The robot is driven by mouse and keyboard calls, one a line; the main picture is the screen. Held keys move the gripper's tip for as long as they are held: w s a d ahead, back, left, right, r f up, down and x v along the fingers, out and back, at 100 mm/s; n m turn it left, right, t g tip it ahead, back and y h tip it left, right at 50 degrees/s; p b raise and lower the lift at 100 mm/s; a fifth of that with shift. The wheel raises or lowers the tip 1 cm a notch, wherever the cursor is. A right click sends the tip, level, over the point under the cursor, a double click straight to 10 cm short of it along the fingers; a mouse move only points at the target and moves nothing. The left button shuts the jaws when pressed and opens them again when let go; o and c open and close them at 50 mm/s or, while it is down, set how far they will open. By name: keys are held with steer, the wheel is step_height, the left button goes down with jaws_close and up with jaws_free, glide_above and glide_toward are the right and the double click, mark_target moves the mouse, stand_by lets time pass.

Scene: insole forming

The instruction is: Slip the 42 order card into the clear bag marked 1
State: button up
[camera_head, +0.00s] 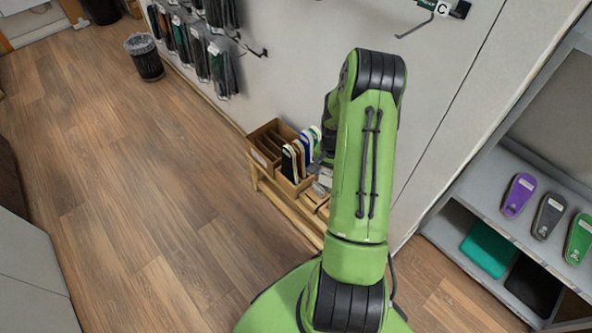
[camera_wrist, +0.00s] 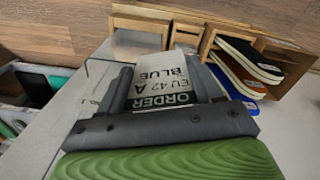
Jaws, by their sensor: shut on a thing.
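The order card (camera_wrist: 160,82) is a pale card printed "ORDER", "BLUE" and "EU 42 A" in the wrist view. My gripper (camera_wrist: 165,88) is shut on it, with a grey finger on either side. In the head view, the gripper end of my arm is mostly hidden behind a green link, close to the wooden rack. Packs (camera_head: 205,50) hang in a row on wall hooks at the upper left of the head view. I cannot read a 1 on any of them or tell which is the bag.
A wooden rack (camera_head: 262,178) with compartments holds upright insoles (camera_head: 296,160) beside the wall. A bin (camera_head: 145,58) stands at upper left. A grey shelf (camera_head: 480,198) with insoles stands at right. A hook marked C (camera_head: 441,9) looks empty. The floor (camera_head: 140,190) at left is clear.

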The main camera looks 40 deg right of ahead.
steer(key=s+d+f+m+b, duration=0.3)
steer(key=s+d+m, duration=0.1)
steer(key=s+d, duration=0.1)
steer(key=shift+s+f, duration=0.3)
steer(key=shift+s, duration=0.1)
stand_by(0.3)
steer(key=o, duration=1.1)
steer(key=shift+d, duration=0.1)
steer(key=shift+c, duration=0.2)
step_height(320, 180, up, 17)
steer(key=p, duration=0.5)
steer(key=shift+w+d+p, duration=0.15)
steer(key=shift+d+p, duration=0.15)
steer(key=shift+p, duration=0.05)
